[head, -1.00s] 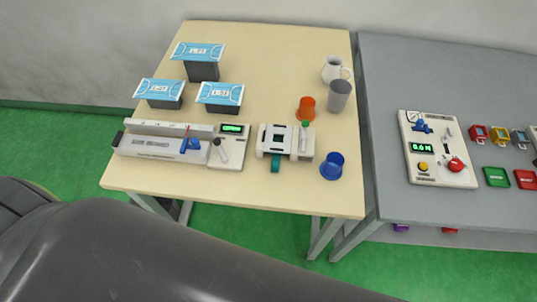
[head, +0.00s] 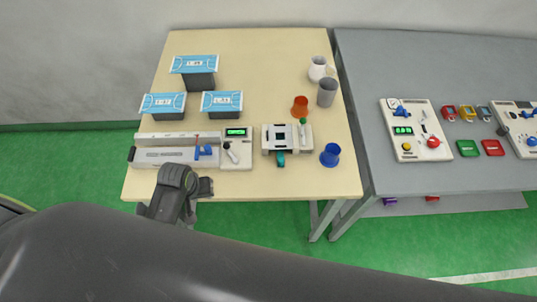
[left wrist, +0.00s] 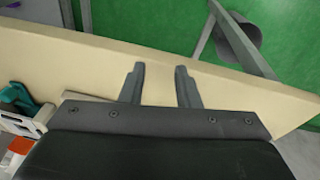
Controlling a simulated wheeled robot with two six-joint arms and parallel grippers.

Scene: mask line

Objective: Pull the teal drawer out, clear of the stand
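The teal drawer (head: 280,159) shows as a small teal piece at the front of a white stand (head: 270,138), near the front edge of the cream table. Most of the drawer is hidden by the stand. Teal also shows at the left edge of the left wrist view (left wrist: 22,120). My left gripper (head: 206,187) is at the table's front edge, left of the drawer and apart from it. In the left wrist view its two fingers (left wrist: 159,80) are spread with nothing between them. My right gripper is not in view.
A long grey-white machine (head: 170,155) with a small screen lies left of the stand. A blue cup (head: 330,155) stands close right, with an orange cup (head: 300,106) behind. The cream table (head: 260,184) is bare along its front edge. A grey table (head: 380,175) adjoins on the right.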

